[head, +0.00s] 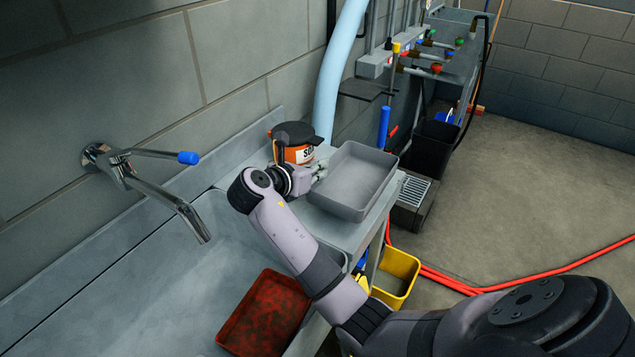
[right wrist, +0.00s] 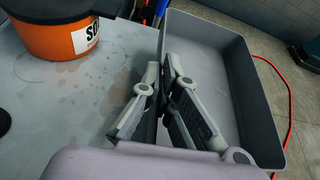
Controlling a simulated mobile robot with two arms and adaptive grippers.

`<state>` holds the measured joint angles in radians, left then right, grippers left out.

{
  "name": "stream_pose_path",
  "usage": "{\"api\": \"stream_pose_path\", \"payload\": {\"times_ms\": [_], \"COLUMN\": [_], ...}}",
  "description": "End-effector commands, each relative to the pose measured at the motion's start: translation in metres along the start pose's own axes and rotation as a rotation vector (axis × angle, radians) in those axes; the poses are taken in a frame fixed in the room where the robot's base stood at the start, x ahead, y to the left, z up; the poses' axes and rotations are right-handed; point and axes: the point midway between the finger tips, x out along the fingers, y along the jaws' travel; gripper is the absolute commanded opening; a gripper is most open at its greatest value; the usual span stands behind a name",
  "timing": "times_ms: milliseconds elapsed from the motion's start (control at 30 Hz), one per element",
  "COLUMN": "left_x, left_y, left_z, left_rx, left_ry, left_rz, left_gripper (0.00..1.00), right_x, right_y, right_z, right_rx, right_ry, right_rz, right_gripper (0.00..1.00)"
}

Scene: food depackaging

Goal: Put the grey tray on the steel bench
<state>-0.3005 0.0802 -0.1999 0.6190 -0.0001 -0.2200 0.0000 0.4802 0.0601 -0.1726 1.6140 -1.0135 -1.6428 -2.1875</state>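The grey tray (head: 352,207) is an empty, rectangular, open tray at the far right end of the steel bench (head: 338,232). It looks roughly level; I cannot tell whether its base touches the bench or is slightly above it. My right gripper (head: 318,172) is at the tray's left wall. In the right wrist view, the fingers (right wrist: 163,68) are closed on the wall of the tray (right wrist: 236,85), one finger on each side. The bench top (right wrist: 75,105) shows left of the tray. My left gripper is not in view.
An orange tub (head: 298,150) with a dark lid stands on the bench beside my right gripper. A red tray (head: 263,315) lies in the sink at the front. A yellow bucket (head: 397,275) and a red hose (head: 530,276) are on the floor to the right. A tap (head: 150,185) juts from the wall.

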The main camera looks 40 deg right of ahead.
Motion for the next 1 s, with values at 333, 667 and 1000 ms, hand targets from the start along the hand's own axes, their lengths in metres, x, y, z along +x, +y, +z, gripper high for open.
{"api": "stream_pose_path", "payload": {"times_ms": [333,667,1000], "left_x": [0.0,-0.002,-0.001], "left_y": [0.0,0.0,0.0], "left_z": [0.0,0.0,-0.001], "left_rx": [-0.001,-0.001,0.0], "left_ry": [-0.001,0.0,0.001], "left_rz": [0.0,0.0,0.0], "left_gripper": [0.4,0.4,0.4], "right_x": [0.016,0.016,0.017], "right_y": [0.004,0.004,0.004], "right_z": [-0.039,-0.04,-0.041], "right_rx": [-0.003,-0.002,-0.001], "right_ry": [0.0,0.0,0.0], "right_rz": [0.0,0.0,0.0], "right_gripper": [0.0,0.0,0.25]}}
